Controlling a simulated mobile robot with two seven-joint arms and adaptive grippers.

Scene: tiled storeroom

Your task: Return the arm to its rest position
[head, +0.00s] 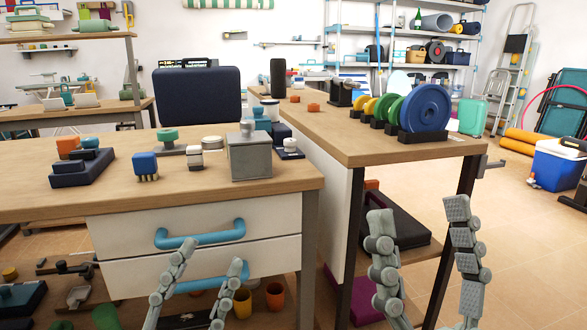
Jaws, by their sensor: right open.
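My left gripper (212,255) is low in the head view, in front of the white drawers. Its two grey fingers stand apart with nothing between them. One fingertip overlaps the blue handle (222,233) of the upper drawer in the picture; I cannot tell whether they touch. My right gripper (418,212) is further right, in front of the right-hand workbench's dark legs. Its fingers are spread wide and empty, pointing up. The rest of both arms is out of view below.
The left workbench (100,204) carries a grey metal box (250,158) and several small parts. The right workbench (350,128) holds coloured discs, the largest a blue disc (425,108). A dark case (400,228) sits beneath it. Tiled floor (520,240) is open at right.

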